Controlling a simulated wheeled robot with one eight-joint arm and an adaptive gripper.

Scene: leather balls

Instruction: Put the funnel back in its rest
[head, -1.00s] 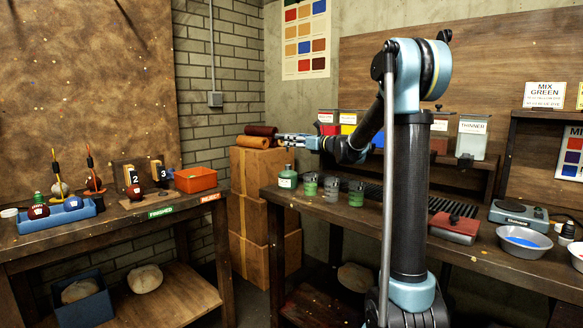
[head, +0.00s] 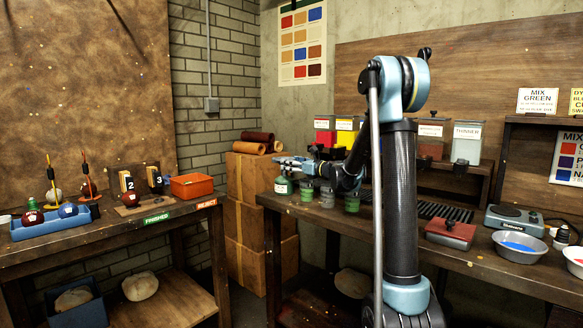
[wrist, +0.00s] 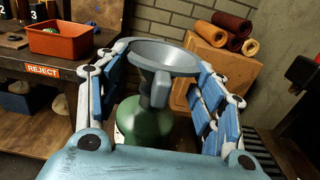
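The grey funnel (wrist: 165,57) is upright in the wrist view, wide mouth up, with a small grey tab on its near side. It stands over a green bottle (wrist: 145,125) and appears seated in its neck; the joint is hidden. The bottle also shows at the left end of the right-hand bench in the head view (head: 283,187). My gripper (wrist: 160,70) is open, with a blue-padded finger on each side of the funnel and gaps visible. In the head view my gripper (head: 284,161) is just above the bottle. I cannot make out the funnel's rest.
Several green cups (head: 327,197) stand right of the bottle, close to my forearm. Labelled bins (head: 345,135) line the back. Cardboard boxes with leather rolls (head: 255,147) stand left of the bench. An orange tray (head: 193,186) is on the left bench.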

